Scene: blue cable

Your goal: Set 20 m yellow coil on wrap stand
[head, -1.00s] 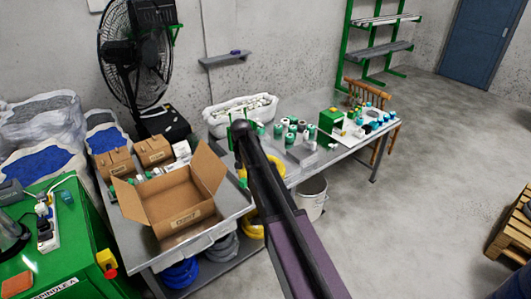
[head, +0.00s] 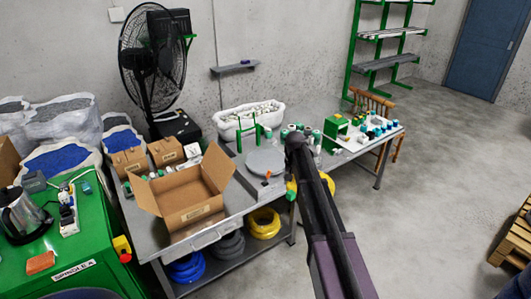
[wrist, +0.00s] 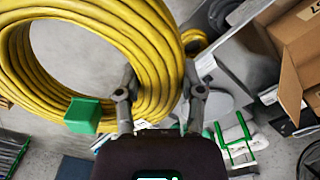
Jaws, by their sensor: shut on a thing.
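The yellow coil (wrist: 125,45) fills the upper left of the wrist view, with a green tag (wrist: 84,115) on it. My gripper (wrist: 160,88) is shut on the coil's near side, one finger on each side of the strands. In the head view my arm hides the gripper and most of the held coil; a yellow arc (head: 331,183) shows right of the arm. A green two-post stand (head: 254,133), likely the wrap stand, stands on the bench by the white bin. It also shows lower right in the wrist view (wrist: 236,143), apart from the coil.
A grey round plate (head: 265,161) lies on the bench in front of the green stand. An open cardboard box (head: 187,198) stands to its left. A white bin (head: 248,114) is behind. Another yellow coil (head: 263,223) lies on the lower shelf. Green and white spools crowd the bench right.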

